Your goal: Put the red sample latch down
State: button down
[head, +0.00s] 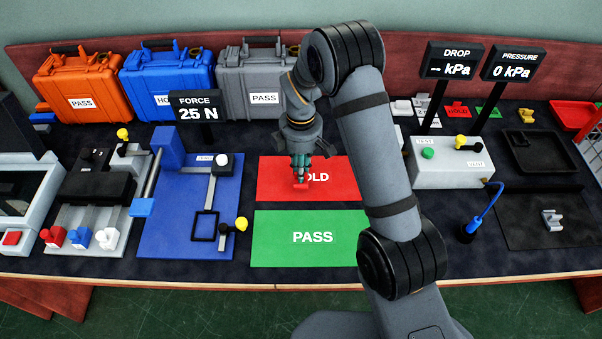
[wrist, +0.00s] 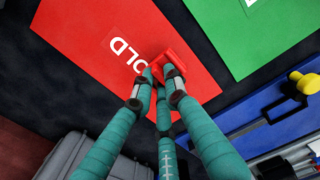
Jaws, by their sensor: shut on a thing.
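My gripper (head: 301,168) is over the red HOLD mat (head: 335,186), near its left part. It is shut on the red sample latch (head: 300,184), a small red piece at the fingertips. In the wrist view the teal fingers (wrist: 160,90) close around the red latch (wrist: 172,61), beside the word on the red mat (wrist: 95,35). The latch is low over the mat; I cannot tell whether it touches. Red on red makes its outline hard to see.
The green PASS mat (head: 275,242) lies in front of the red mat. A blue fixture plate (head: 170,215) with a yellow knob (head: 241,223) stands at left, with a FORCE display reading 25 N (head: 197,107). Cases (head: 262,88) line the back. The green mat is clear.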

jog(key=shift+f, duration=1.15)
jog(key=shift+f, duration=0.1)
jog(key=c, duration=1.7)
grip_release()
jog(key=shift+c, duration=0.2)
jog(key=shift+w+r, duration=0.1)
jog(key=shift+r, duration=0.55)
notch_tip(320, 180, up, 11)
jog(key=shift+f, duration=0.1)
